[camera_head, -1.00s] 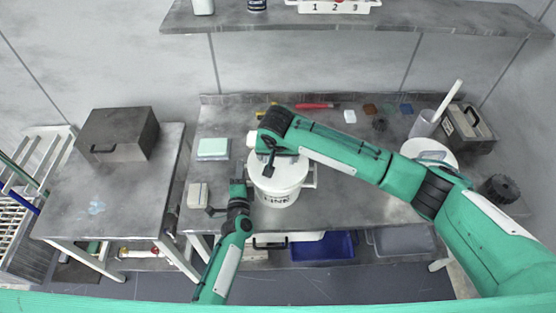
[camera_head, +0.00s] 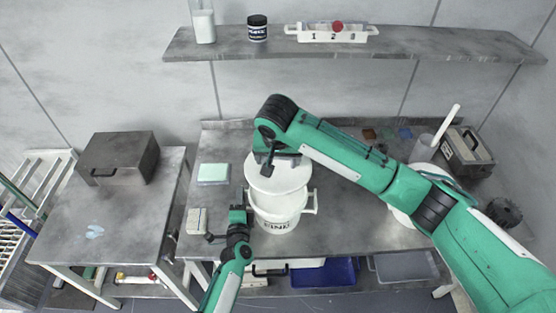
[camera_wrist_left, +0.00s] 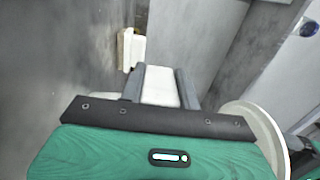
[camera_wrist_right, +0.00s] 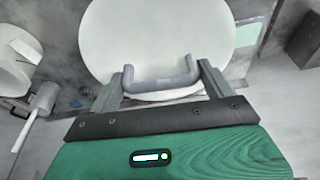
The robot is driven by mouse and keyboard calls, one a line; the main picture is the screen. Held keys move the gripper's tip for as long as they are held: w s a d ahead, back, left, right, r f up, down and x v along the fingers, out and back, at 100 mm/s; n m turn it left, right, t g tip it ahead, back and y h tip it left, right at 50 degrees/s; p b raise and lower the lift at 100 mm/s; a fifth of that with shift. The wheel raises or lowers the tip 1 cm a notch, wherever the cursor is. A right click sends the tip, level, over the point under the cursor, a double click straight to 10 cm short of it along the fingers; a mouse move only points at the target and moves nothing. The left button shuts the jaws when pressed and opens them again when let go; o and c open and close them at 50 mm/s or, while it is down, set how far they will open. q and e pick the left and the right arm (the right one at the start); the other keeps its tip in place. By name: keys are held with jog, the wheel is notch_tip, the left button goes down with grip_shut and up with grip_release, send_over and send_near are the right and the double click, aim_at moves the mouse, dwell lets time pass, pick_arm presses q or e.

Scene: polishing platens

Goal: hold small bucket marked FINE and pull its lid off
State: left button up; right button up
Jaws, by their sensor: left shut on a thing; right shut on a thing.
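The small white bucket (camera_head: 279,222) marked FINE stands upright on the table, a side handle (camera_head: 309,203) showing at its right. Its white round lid (camera_head: 280,182) is raised above the bucket's rim; whether it is fully clear all round I cannot tell. My right gripper (camera_wrist_right: 161,82) is shut on the lid's grey bar handle (camera_wrist_right: 160,80); in the head view its wrist hides part of the lid. My left gripper (camera_head: 239,213) is at the bucket's left side, shut on a white piece that looks like the other side handle (camera_wrist_left: 160,88). The bucket's inside is hidden.
A small cream box (camera_head: 197,221) and a pale green block (camera_head: 213,174) lie left of the bucket. A wall shelf (camera_head: 400,44) runs above.

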jog(key=shift+o, duration=1.4)
jog(key=shift+c, duration=1.4)
jog(key=shift+r, duration=0.1)
jog(key=shift+r, duration=2.9)
pick_arm(q)
jog(key=o, duration=1.2)
jog(key=shift+c, duration=0.2)
